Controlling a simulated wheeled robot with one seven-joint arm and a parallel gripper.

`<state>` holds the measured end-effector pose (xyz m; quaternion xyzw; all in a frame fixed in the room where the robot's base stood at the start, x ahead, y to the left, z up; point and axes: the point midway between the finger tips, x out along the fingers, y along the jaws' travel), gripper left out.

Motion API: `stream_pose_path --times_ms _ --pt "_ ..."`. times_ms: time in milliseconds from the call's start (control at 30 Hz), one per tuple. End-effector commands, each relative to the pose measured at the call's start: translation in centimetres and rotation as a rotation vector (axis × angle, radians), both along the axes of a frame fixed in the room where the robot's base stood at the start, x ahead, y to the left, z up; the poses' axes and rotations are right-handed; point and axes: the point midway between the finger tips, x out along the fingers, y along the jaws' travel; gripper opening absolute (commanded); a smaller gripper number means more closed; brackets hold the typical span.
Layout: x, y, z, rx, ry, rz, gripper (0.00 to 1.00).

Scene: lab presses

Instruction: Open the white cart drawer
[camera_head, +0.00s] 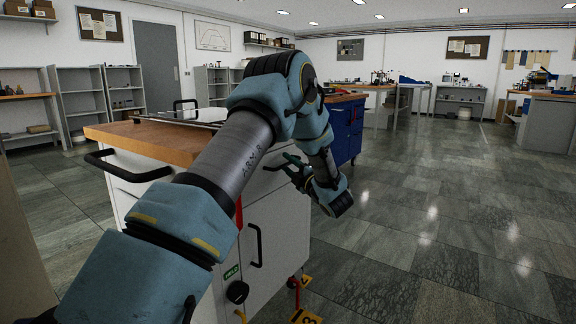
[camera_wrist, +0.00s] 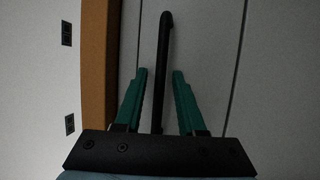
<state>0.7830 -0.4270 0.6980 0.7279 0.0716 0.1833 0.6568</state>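The white cart (camera_head: 285,235) has a wooden top (camera_head: 155,141) and stands left of centre in the head view. Its upper drawer front (camera_head: 260,182) is mostly hidden behind my arm. In the wrist view the drawer front (camera_wrist: 208,55) is a pale panel between two dark seams, with a black bar handle (camera_wrist: 164,45). My gripper (camera_head: 280,163) is at the drawer front, below the top's edge. In the wrist view its green fingers (camera_wrist: 159,74) are apart, one on each side of the handle. I see no clear contact. The drawer looks closed.
A lower black handle (camera_head: 256,246) is on the cart's front, and a black side rail (camera_head: 125,173) is at its left end. A blue cabinet (camera_head: 345,130) stands behind. The floor to the right is clear.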

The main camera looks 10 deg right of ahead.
Motion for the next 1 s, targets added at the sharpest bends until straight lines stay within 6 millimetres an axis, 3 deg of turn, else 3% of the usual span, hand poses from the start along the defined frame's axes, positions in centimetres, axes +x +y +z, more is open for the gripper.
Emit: stream_pose_path --times_ms 33,333,1000 --pt "-0.01 0.00 0.00 0.000 0.000 0.000 0.32" --pt "-0.03 -0.01 -0.02 0.000 0.000 0.000 0.00" --pt "-0.04 -0.01 -0.05 0.000 0.001 0.000 0.00"
